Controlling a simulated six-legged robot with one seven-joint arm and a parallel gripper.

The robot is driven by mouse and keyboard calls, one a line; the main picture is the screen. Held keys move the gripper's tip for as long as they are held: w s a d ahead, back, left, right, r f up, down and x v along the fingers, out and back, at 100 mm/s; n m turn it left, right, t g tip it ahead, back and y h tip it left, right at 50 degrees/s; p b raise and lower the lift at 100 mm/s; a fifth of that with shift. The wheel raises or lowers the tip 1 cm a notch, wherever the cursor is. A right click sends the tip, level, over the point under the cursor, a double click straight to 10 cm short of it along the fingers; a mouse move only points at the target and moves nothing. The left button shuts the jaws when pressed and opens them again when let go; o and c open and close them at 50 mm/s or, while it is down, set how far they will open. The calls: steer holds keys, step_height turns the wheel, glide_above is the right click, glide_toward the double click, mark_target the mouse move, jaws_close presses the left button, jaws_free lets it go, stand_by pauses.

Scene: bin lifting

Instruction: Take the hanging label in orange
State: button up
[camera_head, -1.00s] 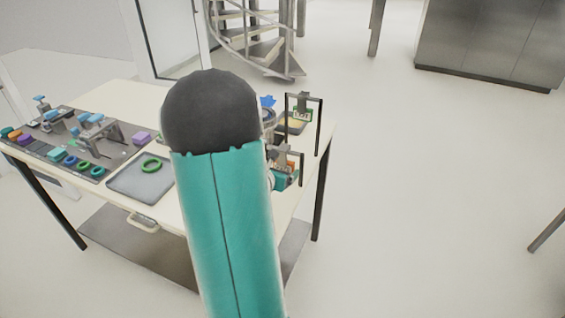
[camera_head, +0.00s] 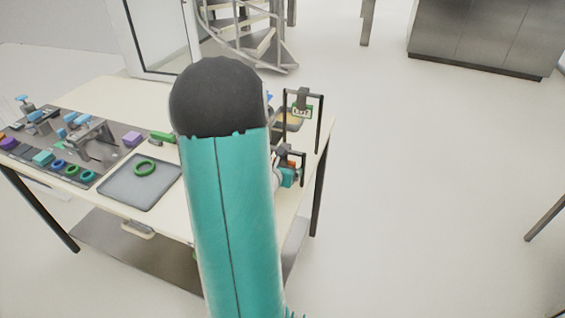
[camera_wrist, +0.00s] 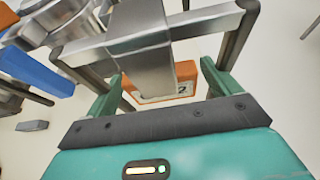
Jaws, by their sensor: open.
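The orange label (camera_wrist: 186,76) hangs from a metal clip (camera_wrist: 142,45) on a dark-legged stand (camera_wrist: 225,20), shown in the wrist view. Part of it is hidden behind the clip, and its pale face with dark marks is partly seen. My gripper (camera_wrist: 163,74) is open, with one green finger on each side of the clip and label. I cannot tell whether either finger touches the label. In the head view, a little of the orange label (camera_head: 292,163) shows above the teal body of my gripper (camera_head: 289,176), at the table's right side.
A grey tray (camera_head: 130,188) with a green ring (camera_head: 144,167) lies left of my arm. A blue bar (camera_wrist: 38,72) is left of my gripper in the wrist view. The floor right of the table is clear.

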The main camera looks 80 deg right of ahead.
steer(key=shift+a+r, duration=0.1)
steer(key=shift+a, duration=0.1)
steer(key=shift+c, duration=0.7)
steer(key=shift+s, duration=0.1)
steer(key=c, duration=0.8)
steer(key=shift+r, duration=0.1)
steer(key=shift+r, duration=0.5)
steer(key=shift+w+a+r, duration=0.15)
steer(key=shift+w+a, duration=0.1)
steer(key=shift+w, duration=0.05)
steer(key=w+a, duration=0.3)
steer(key=a, duration=0.1)
steer(key=w+a, duration=0.7)
steer(key=a, duration=0.1)
steer(key=shift+w+a, duration=0.35)
steer(key=shift+w+a+r, duration=0.1)
steer(key=shift+w+a, duration=0.1)
steer(key=shift+a, duration=0.05)
steer(key=shift+r, duration=0.2)
